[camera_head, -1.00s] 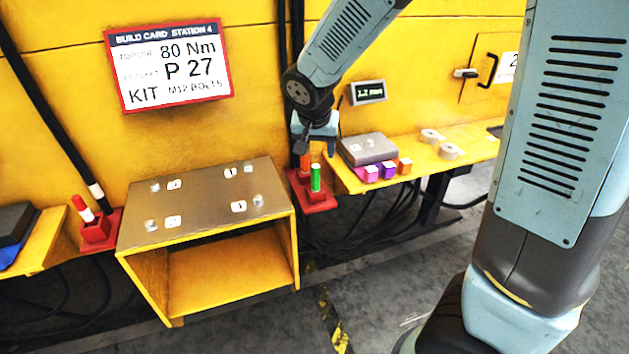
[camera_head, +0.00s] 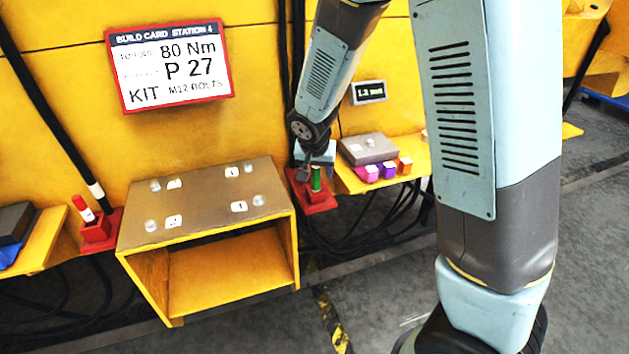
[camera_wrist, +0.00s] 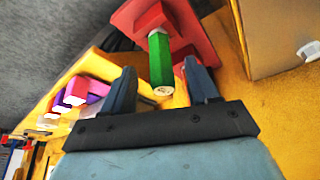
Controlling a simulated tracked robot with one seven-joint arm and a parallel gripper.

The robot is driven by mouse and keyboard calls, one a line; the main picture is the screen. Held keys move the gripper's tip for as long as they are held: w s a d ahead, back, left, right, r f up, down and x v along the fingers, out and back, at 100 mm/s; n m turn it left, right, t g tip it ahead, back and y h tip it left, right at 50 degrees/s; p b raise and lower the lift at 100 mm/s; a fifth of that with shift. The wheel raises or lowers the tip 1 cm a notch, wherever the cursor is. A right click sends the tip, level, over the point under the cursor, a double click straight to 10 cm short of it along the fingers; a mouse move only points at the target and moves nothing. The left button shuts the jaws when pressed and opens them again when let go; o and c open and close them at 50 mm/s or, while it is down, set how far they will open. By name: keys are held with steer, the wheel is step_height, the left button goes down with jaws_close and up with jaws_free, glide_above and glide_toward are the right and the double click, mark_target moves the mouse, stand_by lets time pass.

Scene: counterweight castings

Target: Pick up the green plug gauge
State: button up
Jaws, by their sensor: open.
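The green plug gauge (camera_head: 316,179) stands upright in a red holder (camera_head: 318,207) to the right of the yellow stand. In the wrist view the green plug gauge (camera_wrist: 160,60) points toward me out of the red holder (camera_wrist: 196,28), its pale end face showing. My gripper (camera_wrist: 165,78) is open, with one blue-grey finger on each side of the gauge's end and gaps visible on both sides. In the head view my gripper (camera_head: 316,170) is at the gauge's upper part, and its fingers are partly hidden there.
A yellow stand with a metal top (camera_head: 200,200) is just left of the holder. A yellow shelf (camera_head: 352,182) on the right bears a grey box (camera_head: 368,150) and small purple and orange blocks. Another red holder (camera_head: 97,232) with a red-and-white piece stands far left.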

mark_target(316, 175)
steer(key=shift+x, duration=1.55)
steer(key=shift+a, duration=0.15)
jaws_close()
